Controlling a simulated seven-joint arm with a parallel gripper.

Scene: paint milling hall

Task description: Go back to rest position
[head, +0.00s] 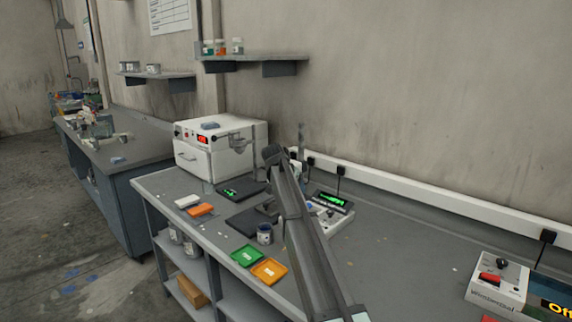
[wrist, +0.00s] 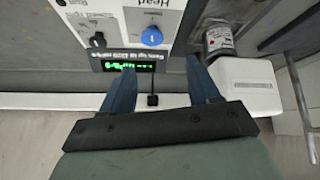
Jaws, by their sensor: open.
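My gripper (wrist: 161,80) shows in the wrist view with its two blue fingers spread apart and nothing between them. Beyond the fingers is a white control box (wrist: 120,25) with a blue knob, a black knob and a lit green display (wrist: 135,64). In the head view my arm reaches up over the bench from the bottom edge. The gripper's fingertips cannot be made out there.
The grey bench (head: 378,262) holds a white oven (head: 222,148), a dark jar (head: 264,234), a green tray (head: 247,256), an orange tray (head: 269,271) and a white switch box (head: 497,284). The bench right of my arm is mostly clear.

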